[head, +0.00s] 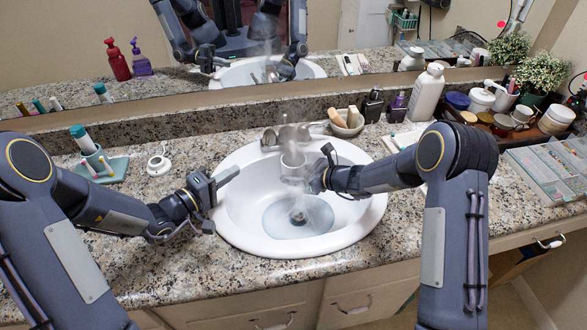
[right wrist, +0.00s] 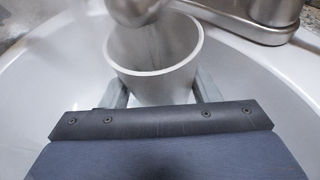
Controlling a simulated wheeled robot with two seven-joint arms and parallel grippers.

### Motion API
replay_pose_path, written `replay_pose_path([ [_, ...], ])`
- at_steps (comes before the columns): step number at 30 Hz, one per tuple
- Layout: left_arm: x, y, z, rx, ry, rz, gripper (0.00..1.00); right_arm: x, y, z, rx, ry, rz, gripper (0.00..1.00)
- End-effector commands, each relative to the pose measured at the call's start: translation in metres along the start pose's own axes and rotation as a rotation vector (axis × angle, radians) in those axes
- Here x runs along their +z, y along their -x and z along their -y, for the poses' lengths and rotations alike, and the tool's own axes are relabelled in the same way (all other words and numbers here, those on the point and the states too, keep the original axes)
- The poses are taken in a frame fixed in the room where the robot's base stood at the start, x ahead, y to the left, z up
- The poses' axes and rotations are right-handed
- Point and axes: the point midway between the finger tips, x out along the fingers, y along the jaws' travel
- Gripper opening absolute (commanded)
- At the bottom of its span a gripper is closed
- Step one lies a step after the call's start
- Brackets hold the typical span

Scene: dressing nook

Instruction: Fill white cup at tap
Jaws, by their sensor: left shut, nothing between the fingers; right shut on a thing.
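The white cup (head: 293,167) is upright over the sink, under the spout of the metal tap (head: 285,136). My right gripper (head: 312,176) is shut on the cup. In the right wrist view the cup (right wrist: 155,82) stands between the fingers, its mouth below the spout (right wrist: 138,10). A pale, misty stream falls at the cup's mouth; the water level inside cannot be made out. My left gripper (head: 226,179) is shut and empty at the left rim of the sink.
The white sink (head: 240,222) has a grey pool around its drain (head: 298,216). Steam drifts over it. A teal tray (head: 103,172) lies left. The front-left counter is clear.

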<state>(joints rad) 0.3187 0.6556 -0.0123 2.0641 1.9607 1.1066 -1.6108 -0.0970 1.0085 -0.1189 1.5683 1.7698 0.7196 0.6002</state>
Motion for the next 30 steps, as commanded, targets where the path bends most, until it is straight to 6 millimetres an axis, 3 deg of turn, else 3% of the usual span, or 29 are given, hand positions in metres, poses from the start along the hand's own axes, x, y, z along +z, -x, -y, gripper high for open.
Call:
replay_pose_path([
  [9,0.0,0.0,0.0,0.0,0.0,0.0,0.0,-0.001,0.004,0.001,-0.001,-0.001,0.001,0.3],
  [21,0.0,0.0,0.0,0.0,0.0,0.0,0.0,-0.027,0.066,0.002,-0.001,-0.001,0.001,0.3],
  [30,0.0,0.0,0.0,0.0,0.0,0.002,0.0,-0.028,0.068,0.001,0.001,0.001,0.0,0.3],
])
